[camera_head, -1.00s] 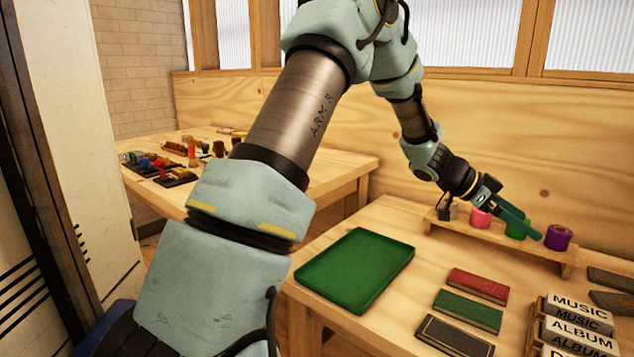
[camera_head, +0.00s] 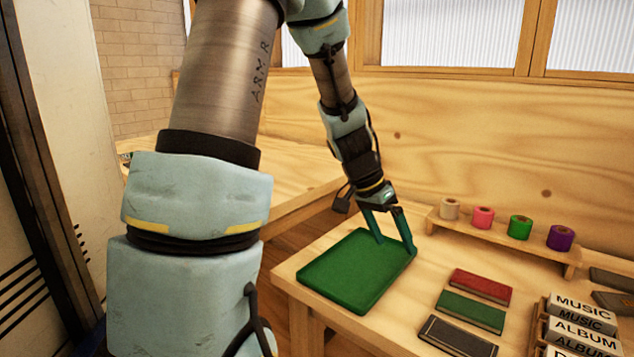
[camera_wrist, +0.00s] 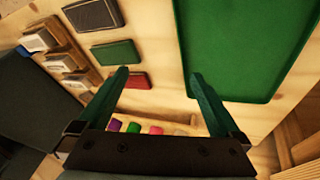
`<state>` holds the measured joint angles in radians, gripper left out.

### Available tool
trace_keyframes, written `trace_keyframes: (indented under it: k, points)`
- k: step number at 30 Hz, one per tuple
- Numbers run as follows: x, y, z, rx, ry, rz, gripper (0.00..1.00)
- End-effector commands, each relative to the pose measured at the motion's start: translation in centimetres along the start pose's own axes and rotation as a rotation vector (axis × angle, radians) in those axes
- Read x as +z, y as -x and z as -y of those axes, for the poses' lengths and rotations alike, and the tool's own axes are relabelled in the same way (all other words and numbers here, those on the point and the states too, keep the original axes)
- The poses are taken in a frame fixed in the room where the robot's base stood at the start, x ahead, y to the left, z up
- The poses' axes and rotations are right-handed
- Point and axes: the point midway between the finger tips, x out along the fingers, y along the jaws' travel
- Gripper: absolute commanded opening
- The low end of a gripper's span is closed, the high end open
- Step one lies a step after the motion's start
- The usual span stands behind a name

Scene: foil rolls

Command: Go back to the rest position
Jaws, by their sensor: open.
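My gripper (camera_head: 392,246) is open, with its two green fingers pointing down over the far right part of the green tray (camera_head: 345,283) in the head view. Nothing is between the fingers. In the wrist view, my gripper (camera_wrist: 160,82) is also spread and empty, and the green tray (camera_wrist: 245,45) lies at the upper right. On the wooden shelf, a beige roll (camera_head: 450,209), a pink roll (camera_head: 483,218), a green roll (camera_head: 520,227) and a purple roll (camera_head: 561,237) stand in a row, apart from my gripper.
A red book (camera_head: 481,287), a green book (camera_head: 470,311) and a black book (camera_head: 457,337) lie on the table right of the tray. A wooden rack with labelled cards (camera_head: 580,328) stands at the lower right. A second table (camera_head: 300,190) stands behind my arm.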

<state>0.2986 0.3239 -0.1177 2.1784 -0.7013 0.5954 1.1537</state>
Motion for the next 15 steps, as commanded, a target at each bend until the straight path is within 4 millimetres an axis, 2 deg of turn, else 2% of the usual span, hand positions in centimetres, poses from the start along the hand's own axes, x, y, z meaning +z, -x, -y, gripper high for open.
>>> trace_keyframes:
  k: [1, 6, 9, 15]
  points:
    - [2.4, 1.3, 1.2, -0.057, 0.087, 0.023, 1.0]
    - [9.9, 5.0, 4.5, -0.245, 0.388, 0.065, 1.0]
    - [13.3, 6.6, 5.5, -0.33, 0.526, 0.061, 1.0]
    - [18.4, 9.1, 6.4, -0.46, 0.744, 0.021, 1.0]
